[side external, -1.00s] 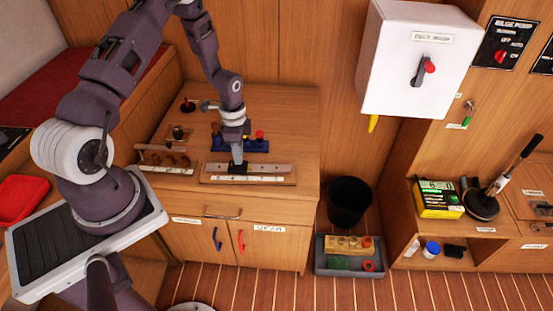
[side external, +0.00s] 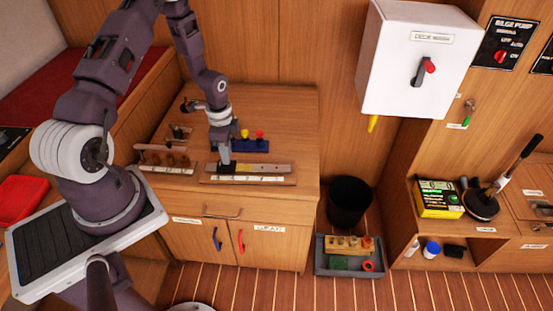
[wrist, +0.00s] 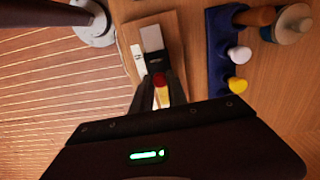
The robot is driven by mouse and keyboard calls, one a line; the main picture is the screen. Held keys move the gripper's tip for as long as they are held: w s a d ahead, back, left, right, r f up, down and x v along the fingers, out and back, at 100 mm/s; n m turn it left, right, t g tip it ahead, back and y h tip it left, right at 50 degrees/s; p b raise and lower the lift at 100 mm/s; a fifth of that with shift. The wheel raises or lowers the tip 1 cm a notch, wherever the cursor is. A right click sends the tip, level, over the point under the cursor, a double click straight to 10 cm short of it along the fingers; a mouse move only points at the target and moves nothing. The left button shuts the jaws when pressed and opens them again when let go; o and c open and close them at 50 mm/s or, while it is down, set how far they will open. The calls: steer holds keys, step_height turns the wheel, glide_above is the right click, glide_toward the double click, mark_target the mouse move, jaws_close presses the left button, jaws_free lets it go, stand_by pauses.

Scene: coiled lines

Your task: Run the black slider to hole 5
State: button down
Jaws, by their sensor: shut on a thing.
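The slider rail (side external: 270,169) is a grey track on a wooden base, with a white numbered label strip (side external: 248,179) along its front edge. The black slider (side external: 226,168) is near the left end of the rail. My gripper (side external: 224,160) points down onto it and is shut on it. In the wrist view my gripper (wrist: 160,90) has its fingers close together around a small red and yellow part, beside the black slider body (wrist: 156,60). The grey rail (wrist: 152,37) runs on past it. The fingers hide part of the slider, and the hole numbers are too small to read.
A blue block (side external: 255,145) with coloured pegs stands just behind the rail; it also shows in the wrist view (wrist: 220,50). Another wooden rack (side external: 165,160) is close on the left. The counter top (side external: 295,115) is clear at the back right.

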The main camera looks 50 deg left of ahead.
mark_target(219, 164)
steer(key=shift+s+a, duration=1)
steer(key=shift+s, duration=0.1)
steer(key=shift+f, duration=0.55)
steer(key=c, duration=1.4)
jaws_free()
steer(key=shift+c, duration=0.2)
step_height(219, 164, up, 6)
steer(key=shift+r, duration=0.1)
